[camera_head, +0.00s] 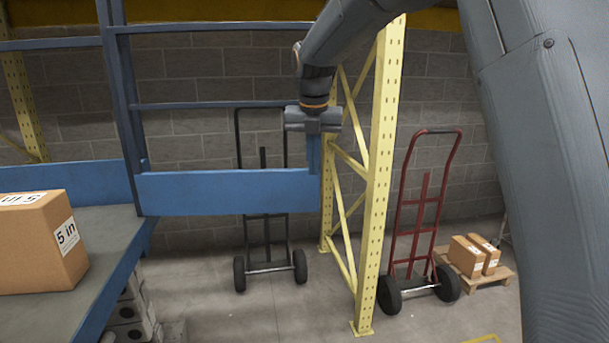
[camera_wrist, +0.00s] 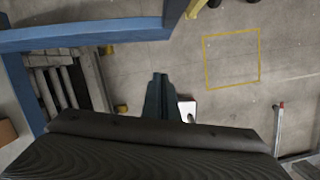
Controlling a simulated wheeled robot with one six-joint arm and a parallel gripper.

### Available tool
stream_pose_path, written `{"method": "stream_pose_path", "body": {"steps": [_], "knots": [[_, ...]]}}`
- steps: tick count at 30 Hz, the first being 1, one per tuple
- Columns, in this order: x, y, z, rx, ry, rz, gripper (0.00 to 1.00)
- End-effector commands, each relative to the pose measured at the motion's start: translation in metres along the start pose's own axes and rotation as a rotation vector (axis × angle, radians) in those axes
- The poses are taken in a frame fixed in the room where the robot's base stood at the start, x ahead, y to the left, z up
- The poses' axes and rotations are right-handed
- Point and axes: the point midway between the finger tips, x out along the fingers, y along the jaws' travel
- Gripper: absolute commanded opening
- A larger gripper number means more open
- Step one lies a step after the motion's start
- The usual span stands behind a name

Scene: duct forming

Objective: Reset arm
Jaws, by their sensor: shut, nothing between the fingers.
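My gripper (camera_head: 314,168) hangs from my arm near the middle of the head view, pointing down. Its fingers are together with nothing between them. In the head view it overlaps the right end of a blue panel (camera_head: 228,194); I cannot tell from that view whether they touch. In the wrist view the shut gripper (camera_wrist: 160,82) points out over the bare floor, with a gap to the blue frame (camera_wrist: 85,36) at the upper left.
A cardboard box (camera_head: 38,245) sits on a grey shelf (camera_head: 60,310) at left. A yellow rack upright (camera_head: 378,170) stands just right of my gripper. Beyond are a black hand truck (camera_head: 268,268), a red hand truck (camera_head: 415,225) and boxes on a pallet (camera_head: 505,280). The floor between is clear.

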Motion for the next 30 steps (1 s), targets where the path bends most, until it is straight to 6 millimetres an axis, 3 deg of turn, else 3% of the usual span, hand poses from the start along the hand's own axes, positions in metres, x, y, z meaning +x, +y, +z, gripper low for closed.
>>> {"method": "stream_pose_path", "body": {"steps": [5, 14, 30], "knots": [[0.026, -0.026, -0.027, 0.326, 0.019, -0.004, 0.00], [0.080, -0.081, -0.098, 1.099, 0.048, -0.028, 0.00], [0.153, -0.165, -0.263, 2.494, 0.049, -0.129, 0.00]]}}
